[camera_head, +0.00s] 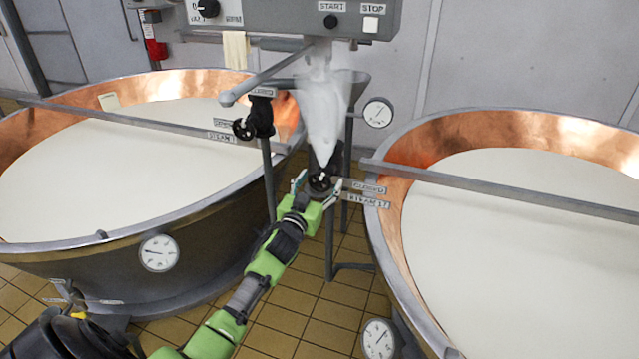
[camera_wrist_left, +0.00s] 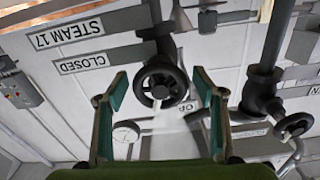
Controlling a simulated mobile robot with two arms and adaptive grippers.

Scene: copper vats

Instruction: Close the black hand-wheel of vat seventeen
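The black hand-wheel (camera_head: 320,181) of vat seventeen sits on a pipe between the two vats, beside plates reading CLOSED (camera_head: 369,188) and STEAM 17 (camera_head: 368,201). In the left wrist view, which is upside down, the hand-wheel (camera_wrist_left: 161,86) faces me between the fingertips, with gaps on both sides. My left gripper (camera_head: 319,182) is open around or just short of it; I cannot tell the exact depth. The left gripper's two fingers (camera_wrist_left: 160,84) hold nothing. A white steam plume (camera_head: 322,115) shows above the wheel. My right gripper is not in view.
Copper vats of white liquid stand left (camera_head: 125,160) and right (camera_head: 520,200). A second black hand-wheel (camera_head: 243,129) sits to the left. Pipes, a round gauge (camera_head: 378,112) and a grey control box (camera_head: 320,18) surround the spot. Tiled floor (camera_head: 300,310) shows between the vats.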

